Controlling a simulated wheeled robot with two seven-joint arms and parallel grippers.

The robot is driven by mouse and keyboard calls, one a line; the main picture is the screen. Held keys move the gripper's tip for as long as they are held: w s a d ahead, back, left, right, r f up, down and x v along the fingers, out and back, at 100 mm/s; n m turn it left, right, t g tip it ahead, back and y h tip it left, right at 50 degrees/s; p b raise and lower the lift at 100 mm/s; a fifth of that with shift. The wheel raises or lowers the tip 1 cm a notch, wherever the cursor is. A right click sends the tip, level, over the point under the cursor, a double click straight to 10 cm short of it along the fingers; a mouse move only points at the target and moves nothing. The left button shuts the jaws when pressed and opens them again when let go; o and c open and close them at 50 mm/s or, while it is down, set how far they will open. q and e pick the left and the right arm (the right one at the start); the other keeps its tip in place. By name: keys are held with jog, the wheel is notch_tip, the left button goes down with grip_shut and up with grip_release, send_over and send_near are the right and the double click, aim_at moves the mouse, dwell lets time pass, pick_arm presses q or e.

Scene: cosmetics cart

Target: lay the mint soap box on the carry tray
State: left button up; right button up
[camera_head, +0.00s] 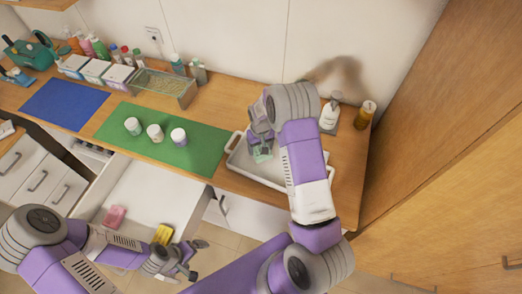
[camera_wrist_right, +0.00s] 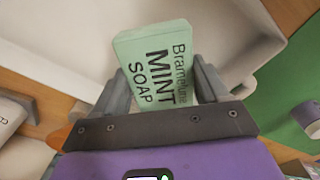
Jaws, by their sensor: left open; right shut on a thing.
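The mint soap box (camera_wrist_right: 157,62) is pale green with dark lettering. My right gripper (camera_wrist_right: 160,85) is shut on it, one finger on each side. In the head view the box (camera_head: 262,154) shows as a small green patch under the right gripper, over the white carry tray (camera_head: 250,168). The tray also fills much of the background in the right wrist view (camera_wrist_right: 60,55). I cannot tell whether the box touches the tray floor. My right arm hides the tray's right part. My left gripper (camera_head: 194,259) is open and empty, low at the front by the open drawer.
The open white drawer (camera_head: 150,198) holds a pink box (camera_head: 115,216) and a yellow box (camera_head: 163,234). Several small jars (camera_head: 154,133) stand on the green mat (camera_head: 190,155) left of the tray. A white pump bottle (camera_head: 329,116) and an amber bottle (camera_head: 365,114) stand behind right.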

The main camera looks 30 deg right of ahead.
jog(key=shift+w+f, duration=0.1)
jog(key=shift+f, duration=1.45)
jog(key=shift+f, duration=0.1)
jog(key=shift+f, duration=0.15)
jog(key=o, duration=1.3)
jog(key=shift+r, duration=0.2)
notch_tip(320, 180, up, 12)
jog(key=shift+r+b, duration=0.1)
jog(key=shift+b, duration=0.35)
